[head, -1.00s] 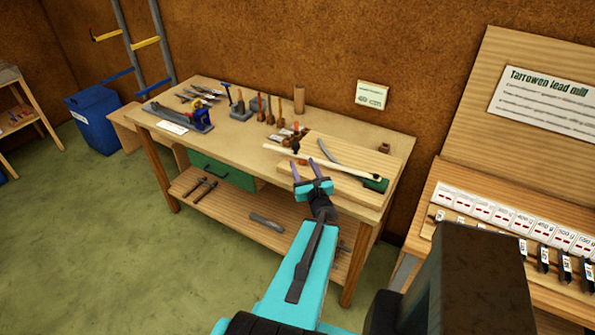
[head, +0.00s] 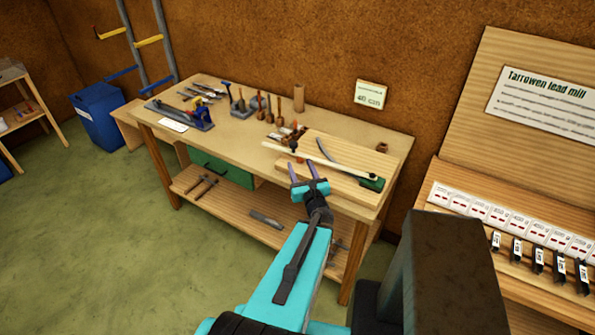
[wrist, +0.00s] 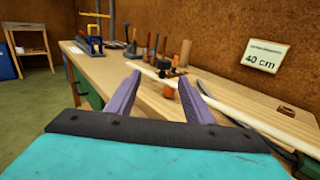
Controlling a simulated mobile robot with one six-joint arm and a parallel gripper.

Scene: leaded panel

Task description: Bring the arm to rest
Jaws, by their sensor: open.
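My gripper (head: 304,170) is open at the front edge of the workbench (head: 240,138). Its two purple fingers point toward the bench, and nothing shows held between them. The wrist view also shows my open gripper (wrist: 162,82), with the fingers apart. The strip also shows in the wrist view (wrist: 240,113). I cannot tell the exact gap between the fingertips and the strip.
Several upright tools (head: 258,106) and a blue-framed tool (head: 198,117) stand on the bench. A dark curved tool with a green end (head: 372,183) lies by the strip. A rack of cards and dark clips (head: 540,258) is at right. Green floor (head: 110,240) is clear at left.

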